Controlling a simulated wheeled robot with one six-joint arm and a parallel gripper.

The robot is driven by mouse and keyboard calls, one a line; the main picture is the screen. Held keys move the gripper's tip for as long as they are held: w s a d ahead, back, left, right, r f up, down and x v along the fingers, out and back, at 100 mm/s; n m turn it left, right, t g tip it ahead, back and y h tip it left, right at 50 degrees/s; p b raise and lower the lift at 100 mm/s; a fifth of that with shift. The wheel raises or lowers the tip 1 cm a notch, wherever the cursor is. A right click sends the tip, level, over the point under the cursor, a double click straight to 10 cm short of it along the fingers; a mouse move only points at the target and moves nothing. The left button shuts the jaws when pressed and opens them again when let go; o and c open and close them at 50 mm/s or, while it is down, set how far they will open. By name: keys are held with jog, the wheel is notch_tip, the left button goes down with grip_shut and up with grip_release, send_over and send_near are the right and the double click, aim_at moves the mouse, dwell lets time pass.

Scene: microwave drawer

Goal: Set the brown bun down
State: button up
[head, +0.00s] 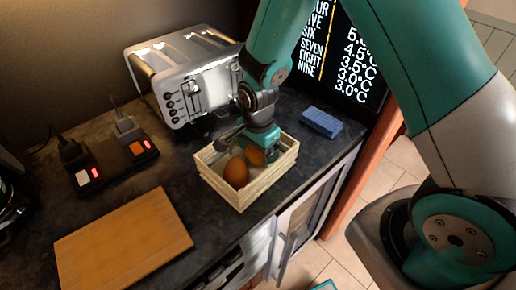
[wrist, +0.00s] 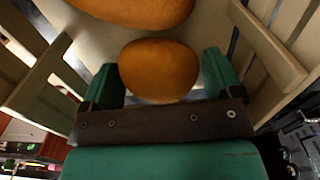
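My gripper (head: 262,143) reaches down into a pale wooden crate (head: 241,204) on the dark counter. In the wrist view, its two green fingers (wrist: 160,80) stand on either side of a brown bun (wrist: 160,70) and appear to touch it. That bun also shows under the gripper in the head view (head: 255,156), partly hidden by it. A second brown bun (head: 236,172) sits in the crate, to the left and nearer the front; it shows at the top edge of the wrist view (wrist: 135,10). Whether the held bun touches the crate floor is unclear.
A silver toaster (head: 190,80) stands behind the crate. A blue block (head: 322,122) lies to its right. A wooden board (head: 125,240) and a power strip (head: 115,165) with plugs are at the left. The counter's front edge runs close by the crate.

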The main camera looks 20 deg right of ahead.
notch_tip(320, 180, up, 12)
jog(key=f+b, duration=0.1)
jog(key=b, duration=0.1)
jog(key=s+a+r+n+y, duration=0.2)
jog(key=s+r+n, duration=0.4)
jog(key=s+n, duration=0.3)
jog(key=s+a+r+n+y, duration=0.2)
jog(key=s+r+n, duration=0.4)
jog(key=s+n, duration=0.4)
jog(key=shift+r+n, duration=0.2)
jog(key=shift+n, duration=0.6)
jog(key=shift+a, duration=0.1)
jog(key=shift+c, duration=0.2)
